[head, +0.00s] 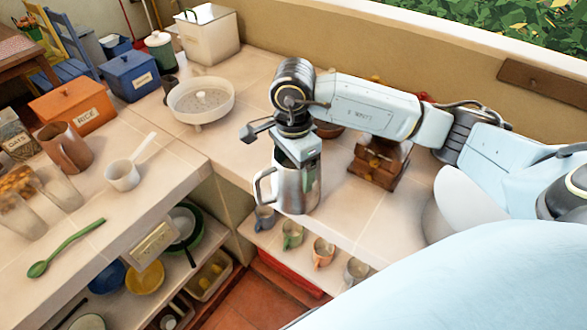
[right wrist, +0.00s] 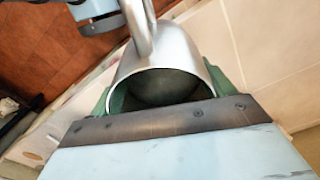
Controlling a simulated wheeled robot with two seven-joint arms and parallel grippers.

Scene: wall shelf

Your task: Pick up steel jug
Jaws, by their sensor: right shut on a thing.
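The steel jug (head: 292,188) is a shiny metal jug with a handle on its left side, near the front edge of the tiled counter in the head view. My right gripper (head: 306,165) comes down over it from above and is shut on it. In the right wrist view the jug's open mouth (right wrist: 165,88) faces the camera, with a green finger on each side, and its handle points up in the picture. The jug looks close to upright. I cannot tell whether its base touches the counter.
A wooden grinder-like box (head: 378,165) stands right of the jug. Several cups, including a green one (head: 292,235), are below the counter edge. A round white dish (head: 201,100) is at left. A white saucepan (head: 122,175) and brown jug (head: 66,147) stand on the left counter.

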